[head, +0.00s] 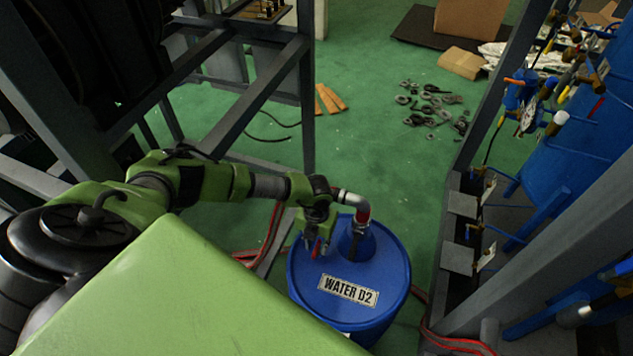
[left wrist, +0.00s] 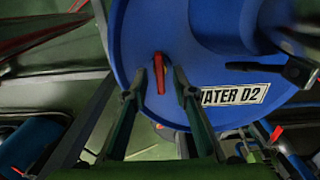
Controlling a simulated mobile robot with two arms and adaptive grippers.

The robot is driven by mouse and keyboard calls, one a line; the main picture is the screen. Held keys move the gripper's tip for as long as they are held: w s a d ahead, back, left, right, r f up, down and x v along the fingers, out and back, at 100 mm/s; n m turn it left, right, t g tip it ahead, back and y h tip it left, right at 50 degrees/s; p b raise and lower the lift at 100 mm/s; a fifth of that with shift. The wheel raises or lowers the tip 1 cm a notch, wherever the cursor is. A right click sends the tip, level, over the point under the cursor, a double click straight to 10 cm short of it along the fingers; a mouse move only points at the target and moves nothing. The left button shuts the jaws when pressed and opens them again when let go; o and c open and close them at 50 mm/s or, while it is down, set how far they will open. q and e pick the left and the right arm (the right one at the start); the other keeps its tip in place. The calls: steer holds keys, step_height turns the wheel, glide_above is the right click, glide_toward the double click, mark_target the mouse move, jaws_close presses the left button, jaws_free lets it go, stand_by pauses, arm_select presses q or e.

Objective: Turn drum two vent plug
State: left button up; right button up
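The blue drum (head: 392,285) with the label WATER D2 stands on the floor at lower centre in the head view. The drum top (left wrist: 215,75) fills much of the left wrist view. A red vent plug (left wrist: 159,75) with a narrow, elongated handle sits on the drum top, left of the label. My left gripper (left wrist: 159,73) is open over the drum top, with one finger on each side of the plug and a visible gap on both sides. In the head view my left gripper (head: 318,243) largely hides the plug. My right gripper is not in view.
A pipe with a red and grey elbow (head: 361,205) enters the drum top beside my left gripper. Grey frame beams (head: 306,100) stand to the left and blue pipework (head: 580,160) to the right. Red hoses (head: 455,340) lie on the green floor. Small parts (head: 430,100) lie farther back.

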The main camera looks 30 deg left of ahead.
arm_select(q)
steer(key=shift+f, duration=0.5)
jaws_close()
